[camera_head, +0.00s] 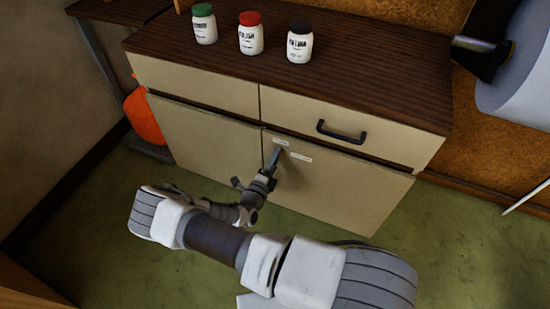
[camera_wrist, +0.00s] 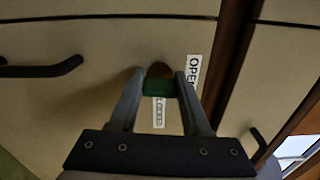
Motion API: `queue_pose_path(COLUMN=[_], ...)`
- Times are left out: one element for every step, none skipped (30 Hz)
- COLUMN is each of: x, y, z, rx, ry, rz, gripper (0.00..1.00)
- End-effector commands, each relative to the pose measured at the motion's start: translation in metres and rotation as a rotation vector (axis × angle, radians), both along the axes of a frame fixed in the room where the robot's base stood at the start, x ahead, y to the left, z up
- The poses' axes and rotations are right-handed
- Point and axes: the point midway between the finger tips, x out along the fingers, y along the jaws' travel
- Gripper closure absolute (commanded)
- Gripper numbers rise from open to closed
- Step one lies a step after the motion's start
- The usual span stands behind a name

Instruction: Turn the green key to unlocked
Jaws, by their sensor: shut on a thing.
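The green key (camera_wrist: 160,89) sits in a round brown lock on the right-hand cabinet door (camera_head: 345,190). My gripper (camera_wrist: 159,88) is shut on the key, with one finger on each side of it. In the wrist view, a label reading "LOCKED" (camera_wrist: 158,112) shows below the key, and a label starting "OPE" (camera_wrist: 193,70) stands to its right, partly hidden by a finger. In the head view my gripper (camera_head: 275,156) reaches the upper part of the door and hides the key. I cannot tell exactly which label the key points to.
Above the door is a drawer with a black handle (camera_head: 341,132). On the cabinet top stand a green-lidded jar (camera_head: 204,24), a red-lidded jar (camera_head: 250,34) and a black-lidded jar (camera_head: 299,43). An orange object (camera_head: 143,117) is at the cabinet's left. Green floor (camera_head: 450,240) is clear at right.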

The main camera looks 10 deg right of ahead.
Motion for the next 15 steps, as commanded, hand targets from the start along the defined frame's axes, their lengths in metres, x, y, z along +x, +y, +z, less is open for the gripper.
queue_pose_path(x=[-0.0002,-0.0002,-0.0002,-0.0002,-0.0002,-0.0002,-0.0002,-0.0002,-0.0002,-0.0002,-0.0002,-0.0002,-0.0002,-0.0001,-0.0001], y=[-0.0002,-0.0002,-0.0002,-0.0002,-0.0002,-0.0002,-0.0002,-0.0002,-0.0002,-0.0002,-0.0002,-0.0002,-0.0002,-0.0002,-0.0002], z=[-0.0002,-0.0002,-0.0002,-0.0002,-0.0002,-0.0002,-0.0002,-0.0002,-0.0002,-0.0002,-0.0002,-0.0002,-0.0001,-0.0001,-0.0001], rx=[0.001,0.001,0.001,0.001,0.001,0.001,0.001,0.001,0.001,0.001,0.001,0.001,0.001,0.001,0.001], ry=[0.001,0.001,0.001,0.001,0.001,0.000,0.000,0.000,0.000,0.000,-0.001,-0.001,-0.001,-0.001,-0.001], rz=[-0.001,-0.001,-0.001,-0.001,-0.001,-0.001,-0.001,-0.001,-0.001,-0.001,-0.001,-0.001,-0.001,0.000,0.000], gripper=[1.00,1.00,1.00,1.00,1.00,0.51,0.45,0.40,0.33,0.27,0.22,0.22,0.22,0.22,0.22])
